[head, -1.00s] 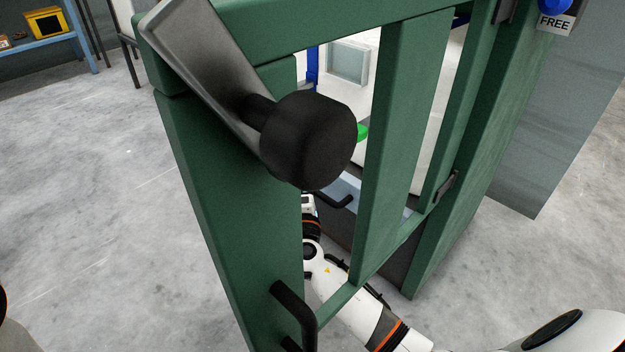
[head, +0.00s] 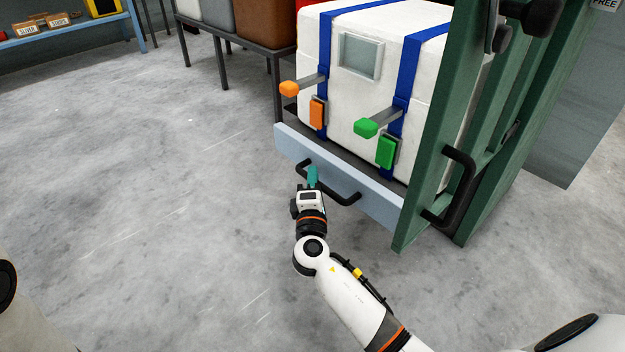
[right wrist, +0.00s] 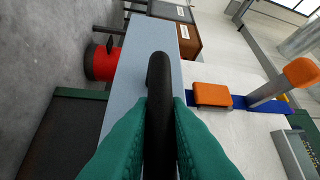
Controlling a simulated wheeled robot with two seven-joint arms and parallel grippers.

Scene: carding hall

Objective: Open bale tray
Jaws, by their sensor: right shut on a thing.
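The bale tray's pale blue front panel (head: 380,208) is at the middle right of the head view, under a large white bale (head: 350,95) with blue straps. Its black bar handle (head: 345,196) faces me. My right gripper (head: 312,178), with teal fingers, is shut on the left part of this handle. In the right wrist view the handle (right wrist: 160,75) lies between the teal fingers (right wrist: 160,110), with the panel (right wrist: 125,85) behind it. The fingers hide part of the handle. My left gripper is out of view.
A green barred frame (head: 430,160) with its own black handle (head: 462,185) stands close to the tray's right side. Orange (head: 289,88) and green (head: 367,127) knobs stick out above the tray. Dark stands with bins (head: 265,20) are behind. The floor at left is clear.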

